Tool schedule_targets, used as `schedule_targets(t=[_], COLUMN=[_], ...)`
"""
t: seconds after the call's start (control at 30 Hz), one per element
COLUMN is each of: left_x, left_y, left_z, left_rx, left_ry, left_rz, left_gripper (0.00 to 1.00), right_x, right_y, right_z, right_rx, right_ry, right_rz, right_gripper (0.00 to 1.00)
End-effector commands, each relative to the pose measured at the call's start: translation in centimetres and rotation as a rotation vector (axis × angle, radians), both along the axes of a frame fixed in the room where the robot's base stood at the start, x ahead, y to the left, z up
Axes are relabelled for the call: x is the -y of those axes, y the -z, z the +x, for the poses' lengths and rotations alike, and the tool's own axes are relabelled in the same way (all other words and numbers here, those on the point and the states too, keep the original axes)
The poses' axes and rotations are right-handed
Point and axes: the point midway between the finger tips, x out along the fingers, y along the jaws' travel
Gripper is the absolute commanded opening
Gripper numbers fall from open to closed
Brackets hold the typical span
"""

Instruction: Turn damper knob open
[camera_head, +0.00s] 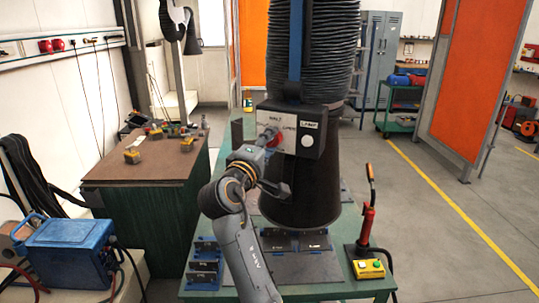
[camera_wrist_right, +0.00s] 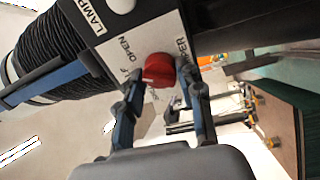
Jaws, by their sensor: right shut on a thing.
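The red damper knob (camera_head: 278,141) is on the white face of a dark control box (camera_head: 306,116) on the fume hood. It also shows in the right wrist view (camera_wrist_right: 159,69), between labels, one reading OPEN. My right gripper (camera_head: 270,137) reaches the knob from the left. In the right wrist view its two fingers (camera_wrist_right: 160,82) stand on either side of the knob, shut on it. The fingers partly hide the knob, and I cannot tell which mark it points to. My left gripper is not in view.
A round white lamp button (camera_head: 307,141) is on the same panel. The dark hood (camera_head: 300,195) and ribbed hose rise above a green table (camera_head: 335,287). A red torch (camera_head: 367,225) stands to the right. A brown-topped bench (camera_head: 150,168) is on the left.

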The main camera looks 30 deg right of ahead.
Motion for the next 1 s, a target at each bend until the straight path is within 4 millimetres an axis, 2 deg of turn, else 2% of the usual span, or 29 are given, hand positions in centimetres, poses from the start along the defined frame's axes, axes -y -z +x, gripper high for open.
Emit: schedule_targets(t=[0.03,0.3,0.97,1.0], left_x=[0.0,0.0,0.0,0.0], left_y=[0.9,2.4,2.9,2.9], left_z=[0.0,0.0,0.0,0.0], left_rx=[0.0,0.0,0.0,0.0], left_ry=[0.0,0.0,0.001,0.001], left_rz=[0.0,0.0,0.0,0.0], left_gripper=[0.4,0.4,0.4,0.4], right_x=[0.0,0.0,0.0,0.0], right_y=[0.6,0.5,0.3,0.3], right_z=[0.0,0.0,0.1,0.1], right_rx=[0.024,0.138,0.188,0.188], right_ry=[0.0,0.002,0.002,0.002], right_rz=[0.021,0.096,0.13,0.129], right_gripper=[0.05,0.05,0.05,0.39])
